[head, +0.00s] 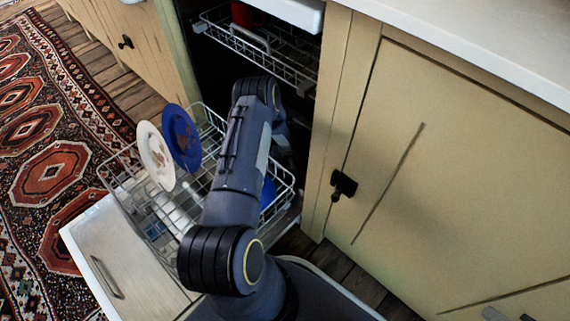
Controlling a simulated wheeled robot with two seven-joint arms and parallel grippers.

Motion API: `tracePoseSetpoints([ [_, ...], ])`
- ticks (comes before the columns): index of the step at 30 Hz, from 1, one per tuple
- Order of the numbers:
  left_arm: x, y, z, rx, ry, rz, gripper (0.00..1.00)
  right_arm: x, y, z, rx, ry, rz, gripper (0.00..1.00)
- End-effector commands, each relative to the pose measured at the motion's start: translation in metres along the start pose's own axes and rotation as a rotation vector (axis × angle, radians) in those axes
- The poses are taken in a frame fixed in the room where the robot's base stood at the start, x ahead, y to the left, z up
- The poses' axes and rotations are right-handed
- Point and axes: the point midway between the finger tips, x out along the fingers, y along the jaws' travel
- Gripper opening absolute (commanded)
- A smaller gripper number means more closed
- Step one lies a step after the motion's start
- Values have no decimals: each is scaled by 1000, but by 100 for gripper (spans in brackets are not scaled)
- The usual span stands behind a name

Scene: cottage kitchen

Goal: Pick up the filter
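I cannot make out a filter in the head view. One of my arms rises from the bottom middle and reaches into the open dishwasher (195,65). Its far end bends down behind the forearm, into the dark interior, so its gripper is hidden. I cannot tell what that gripper touches or holds. My other gripper cannot be made out; small grey and dark parts at the bottom right edge are too cut off to identify.
The lower rack (285,180) is pulled out over the lowered door (125,265). It holds a white plate (154,156), a blue plate (182,138) and a partly hidden blue item (268,192). The upper rack (265,50) holds something red. A cabinet (460,170) stands close on the right.

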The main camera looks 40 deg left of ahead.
Motion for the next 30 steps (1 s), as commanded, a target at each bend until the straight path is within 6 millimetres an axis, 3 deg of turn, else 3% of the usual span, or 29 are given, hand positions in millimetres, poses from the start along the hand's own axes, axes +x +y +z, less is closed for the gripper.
tracePoseSetpoints([
  [7, 1, 0, 0, -1, 0, -1, 82, 0, 0, 0, 0, 0, 0, 28],
  [21, 1, 0, 0, -1, 0, -1, 20, 0, 0, 0, 0, 0, 0, 28],
  [23, 1, 0, -1, -1, 1, 0, 15, 0, 0, 0, 0, 0, 0, 28],
  [30, -5, 0, -4, -1, 2, 0, 15, -3, -1, -1, 0, 0, 0, 28],
])
